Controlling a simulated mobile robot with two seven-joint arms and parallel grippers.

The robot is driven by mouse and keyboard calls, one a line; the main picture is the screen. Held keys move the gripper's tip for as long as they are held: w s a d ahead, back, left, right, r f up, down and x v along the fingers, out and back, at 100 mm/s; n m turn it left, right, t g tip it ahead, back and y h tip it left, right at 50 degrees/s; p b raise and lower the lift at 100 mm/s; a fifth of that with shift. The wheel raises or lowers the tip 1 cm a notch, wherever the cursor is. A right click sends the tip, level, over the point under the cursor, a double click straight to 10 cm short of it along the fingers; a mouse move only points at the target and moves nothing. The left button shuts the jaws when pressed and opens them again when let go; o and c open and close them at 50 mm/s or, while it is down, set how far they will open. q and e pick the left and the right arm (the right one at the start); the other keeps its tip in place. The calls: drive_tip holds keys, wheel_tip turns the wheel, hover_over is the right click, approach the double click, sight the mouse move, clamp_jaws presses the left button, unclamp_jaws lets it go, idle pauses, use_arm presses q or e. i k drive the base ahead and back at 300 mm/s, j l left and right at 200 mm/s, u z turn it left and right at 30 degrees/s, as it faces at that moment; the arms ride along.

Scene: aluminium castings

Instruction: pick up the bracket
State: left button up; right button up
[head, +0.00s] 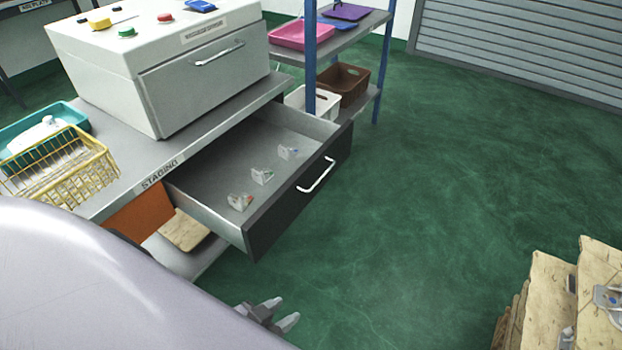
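Three small grey brackets lie in a row in the open drawer (232,165) of the staging bench. The nearest bracket (240,202) has an orange-red mark, the middle bracket (262,176) a greenish mark, and the far bracket (289,152) a blue mark. My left gripper (284,312) shows at the bottom, below and in front of the drawer and apart from it. Its two fingers are spread with nothing between them. My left arm covers the lower left.
A white cabinet with buttons (150,82) stands on the staging bench (122,188), beside a yellow wire basket (72,178) and a teal tray (30,130). A blue-post shelf (309,60) stands behind the drawer. Green floor between is clear.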

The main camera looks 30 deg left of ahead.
sight(238, 203)
drive_tip(key=u, duration=0.95)
